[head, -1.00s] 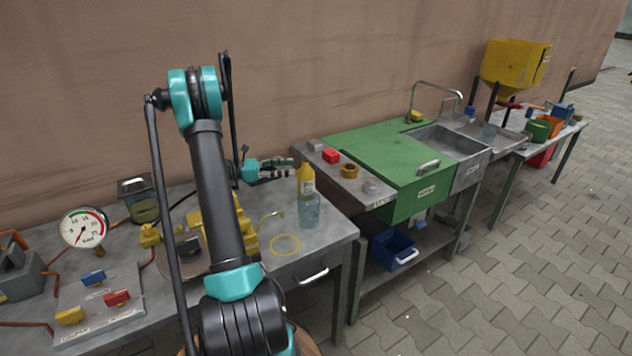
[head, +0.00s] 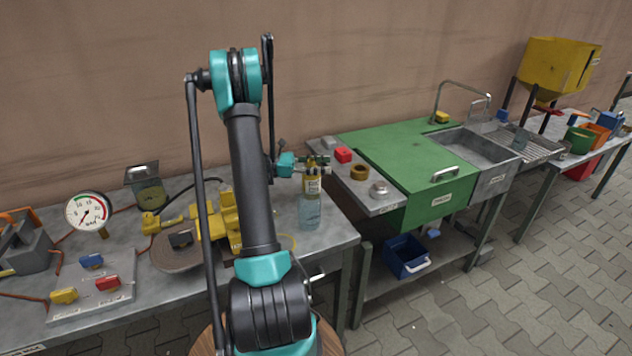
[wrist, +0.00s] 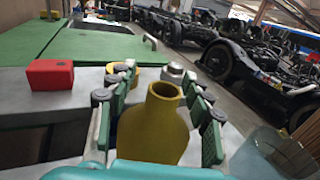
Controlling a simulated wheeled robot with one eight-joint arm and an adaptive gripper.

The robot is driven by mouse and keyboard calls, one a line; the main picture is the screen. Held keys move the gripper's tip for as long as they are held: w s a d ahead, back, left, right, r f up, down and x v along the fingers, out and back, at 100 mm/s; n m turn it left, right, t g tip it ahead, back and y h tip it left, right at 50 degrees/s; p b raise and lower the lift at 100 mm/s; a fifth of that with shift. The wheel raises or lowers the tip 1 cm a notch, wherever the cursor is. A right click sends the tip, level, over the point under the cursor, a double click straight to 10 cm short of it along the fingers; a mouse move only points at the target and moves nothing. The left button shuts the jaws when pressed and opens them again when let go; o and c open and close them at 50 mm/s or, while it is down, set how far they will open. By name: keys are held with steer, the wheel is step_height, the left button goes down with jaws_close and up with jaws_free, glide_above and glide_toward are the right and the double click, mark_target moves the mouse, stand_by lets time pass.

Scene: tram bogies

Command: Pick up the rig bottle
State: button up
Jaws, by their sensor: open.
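The rig bottle, a yellow bottle with a pale label (head: 312,184), stands upright on the grey workbench. My gripper (head: 317,164) is at its upper part, with the fingers across the neck in the head view. In the wrist view the bottle (wrist: 153,128) stands between the two open finger pairs of my gripper (wrist: 157,98). Gaps show on both sides of its neck, so the fingers are not closed on it. A clear glass jar (head: 310,213) stands in front of the bottle and covers its lower part in the head view.
The clear jar (wrist: 275,155) is close on the right in the wrist view. A red block (head: 343,155), a brass ring (head: 359,172) and a metal nut-like piece (head: 379,188) lie on the neighbouring bench. A yellow clamp (head: 220,215) stands left of the bottle.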

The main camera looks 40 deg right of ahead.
jaws_close()
steer(key=shift+r, duration=0.2)
stand_by(0.7)
step_height(320, 180, up, 19)
steer(key=shift+r, duration=0.15)
stand_by(1.6)
steer(key=shift+r, duration=0.15)
